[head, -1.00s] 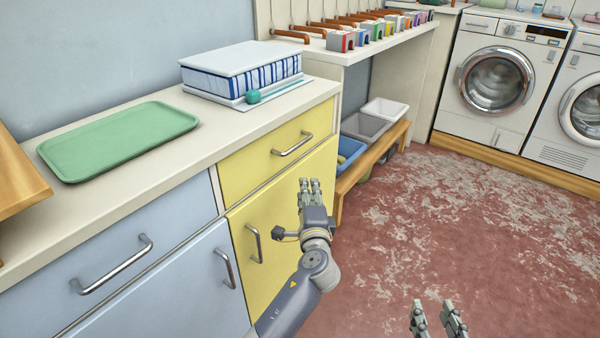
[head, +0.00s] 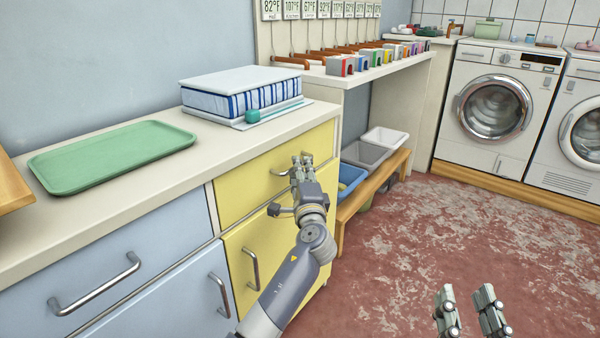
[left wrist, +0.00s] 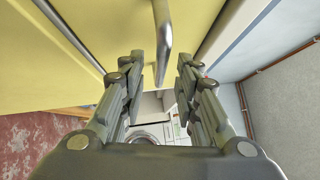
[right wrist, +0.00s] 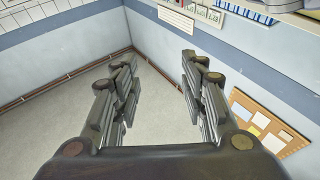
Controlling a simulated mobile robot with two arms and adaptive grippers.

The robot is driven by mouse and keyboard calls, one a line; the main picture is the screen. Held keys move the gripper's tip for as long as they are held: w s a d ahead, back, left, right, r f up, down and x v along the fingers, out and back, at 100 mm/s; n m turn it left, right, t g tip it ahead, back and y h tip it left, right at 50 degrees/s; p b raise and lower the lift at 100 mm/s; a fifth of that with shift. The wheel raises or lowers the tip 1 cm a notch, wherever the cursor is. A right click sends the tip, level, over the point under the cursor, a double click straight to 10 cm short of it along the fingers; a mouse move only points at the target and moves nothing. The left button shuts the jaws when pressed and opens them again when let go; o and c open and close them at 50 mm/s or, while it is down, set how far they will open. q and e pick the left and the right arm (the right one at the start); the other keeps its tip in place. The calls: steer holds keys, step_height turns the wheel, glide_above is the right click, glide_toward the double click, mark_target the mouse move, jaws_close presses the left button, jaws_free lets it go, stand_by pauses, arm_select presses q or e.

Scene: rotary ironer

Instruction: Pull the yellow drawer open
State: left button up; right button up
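The yellow drawer (head: 240,190) is at the top of the yellow cabinet and looks shut, its front flush. Its metal bar handle (head: 279,171) is partly hidden behind my left gripper (head: 302,164). In the left wrist view the handle (left wrist: 163,40) reaches in between the two fingers of my left gripper (left wrist: 158,85). Those fingers are apart, with a gap on both sides of the bar, so they do not grip it. My right gripper (head: 466,300) is open and empty over the floor at the lower right; its spread fingers also show in the right wrist view (right wrist: 158,85).
Below is a yellow door with its own handle (head: 251,268). Blue fronts (head: 120,270) stand to the left. The counter holds a green tray (head: 115,155) and a striped box (head: 245,95). A bench with bins (head: 362,155) stands right of the cabinet. The red floor (head: 430,225) is open.

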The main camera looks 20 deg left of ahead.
arm_select(q)
steer(key=shift+w+a, duration=0.3)
steer(key=shift+w, duration=0.25)
arm_select(e)
steer(key=shift+s+r+t+y, duration=0.25)
steer(key=shift+r+t+y, duration=0.05)
steer(key=shift+r, duration=0.4)
arm_select(q)
jaws_close()
steer(key=shift+d, duration=0.1)
